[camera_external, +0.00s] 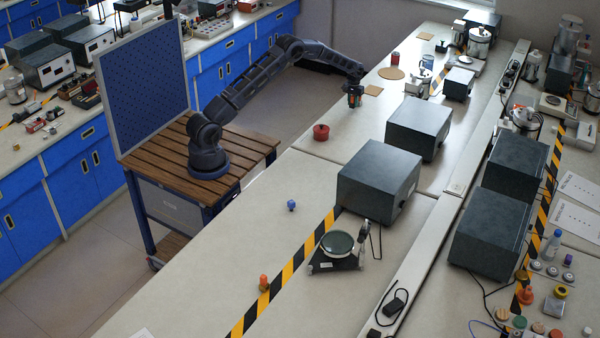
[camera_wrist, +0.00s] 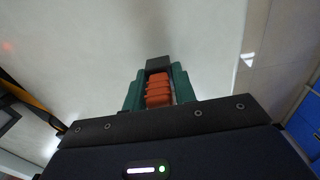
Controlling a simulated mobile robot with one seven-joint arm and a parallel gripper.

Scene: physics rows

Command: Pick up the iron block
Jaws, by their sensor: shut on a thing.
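My gripper (camera_external: 355,90) is over the far part of the long bench, near its left edge, in the external view. In the wrist view its green fingers (camera_wrist: 157,85) are shut on a dark grey block (camera_wrist: 158,62), which looks like the iron block. An orange ribbed part shows between the fingers, behind the block. In the external view the block is too small to make out clearly, and I cannot tell whether it touches the bench.
A red round container (camera_external: 321,132) stands nearer on the bench. Dark grey boxes (camera_external: 418,128) stand to the right. The bench's left front is mostly clear.

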